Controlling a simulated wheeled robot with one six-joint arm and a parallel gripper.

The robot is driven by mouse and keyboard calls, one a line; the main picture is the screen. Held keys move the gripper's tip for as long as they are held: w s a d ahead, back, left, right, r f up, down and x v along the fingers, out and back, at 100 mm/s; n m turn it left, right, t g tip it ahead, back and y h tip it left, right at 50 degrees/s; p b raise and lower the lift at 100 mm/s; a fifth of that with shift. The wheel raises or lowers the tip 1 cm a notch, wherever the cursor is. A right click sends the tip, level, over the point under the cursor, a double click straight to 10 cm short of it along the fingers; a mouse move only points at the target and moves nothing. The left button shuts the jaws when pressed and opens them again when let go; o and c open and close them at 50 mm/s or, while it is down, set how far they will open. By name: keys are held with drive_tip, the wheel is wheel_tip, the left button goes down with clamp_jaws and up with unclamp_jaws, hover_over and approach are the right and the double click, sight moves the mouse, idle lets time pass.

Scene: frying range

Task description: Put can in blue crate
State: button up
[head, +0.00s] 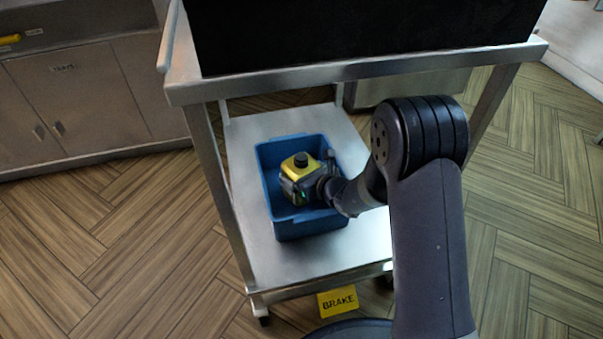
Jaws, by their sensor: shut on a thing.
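The blue crate (276,227) stands on the lower shelf of a metal cart, its open top facing up. A yellow can with a black cap (297,167) shows within the crate's outline, cap upward. My gripper (298,187) reaches in over the crate's right side and is shut on the can. The gripper hides the can's lower part. I cannot tell whether the can touches the crate's floor.
The cart's lower shelf (330,258) has free room around the crate. The cart's upper shelf edge (350,70) and legs frame the opening, with a large black box (360,30) above. A yellow BRAKE tag (338,301) is at the front. Cabinets (80,95) stand left.

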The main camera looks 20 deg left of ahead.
drive_tip(key=o, duration=1.1)
drive_tip(key=shift+r, duration=0.15)
drive_tip(key=shift+r+p, duration=0.55)
drive_tip(key=shift+p, duration=0.25)
drive_tip(key=p+v, duration=0.3)
drive_tip(key=v, duration=0.9)
drive_tip(key=shift+f, duration=0.15)
